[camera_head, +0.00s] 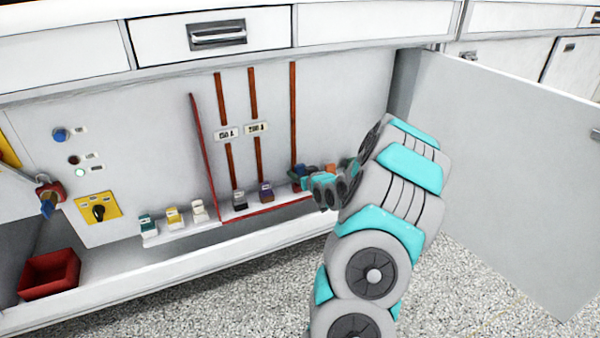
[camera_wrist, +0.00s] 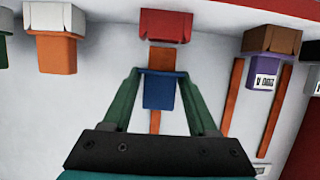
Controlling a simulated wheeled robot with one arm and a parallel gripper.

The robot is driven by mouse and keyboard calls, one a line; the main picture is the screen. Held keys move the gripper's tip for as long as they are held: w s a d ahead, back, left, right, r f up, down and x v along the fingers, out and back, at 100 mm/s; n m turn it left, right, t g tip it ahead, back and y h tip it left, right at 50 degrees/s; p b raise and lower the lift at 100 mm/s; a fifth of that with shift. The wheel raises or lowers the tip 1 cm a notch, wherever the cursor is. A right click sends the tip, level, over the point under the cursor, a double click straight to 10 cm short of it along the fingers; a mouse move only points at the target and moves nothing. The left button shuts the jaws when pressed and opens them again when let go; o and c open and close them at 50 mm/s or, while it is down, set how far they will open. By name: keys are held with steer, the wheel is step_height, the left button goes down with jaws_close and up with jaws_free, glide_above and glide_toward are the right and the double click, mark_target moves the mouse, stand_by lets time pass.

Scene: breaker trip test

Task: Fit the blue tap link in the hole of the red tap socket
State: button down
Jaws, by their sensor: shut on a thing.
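The blue tap link (camera_wrist: 158,92) is between the tips of my gripper (camera_wrist: 158,72) in the wrist view, and my gripper is shut on it. The red tap socket (camera_wrist: 165,26) lies just beyond the link, at the top of the wrist view and roughly in line with it. An orange-brown patch shows between the two, and the link looks apart from the socket. The socket's hole is not visible. In the head view my gripper (camera_head: 320,185) is low at the right end of the row of sockets, and my arm hides much of that spot.
A brown socket with a purple link (camera_wrist: 263,72) is on the right in the wrist view. A white socket with an orange link (camera_wrist: 57,50) is on the left. Orange-brown vertical bars (camera_head: 293,115) run up the panel. An open door (camera_head: 500,160) stands right of my arm.

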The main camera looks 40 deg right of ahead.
steer(key=shift+f+b, duration=0.45)
steer(key=shift+f, duration=1.05)
steer(key=shift+c, duration=0.5)
jaws_free()
steer(key=shift+s, duration=0.1)
steer(key=v, duration=0.7)
steer(key=shift+s+r, duration=0.15)
steer(key=shift+s, duration=0.15)
steer(key=shift+a, duration=0.1)
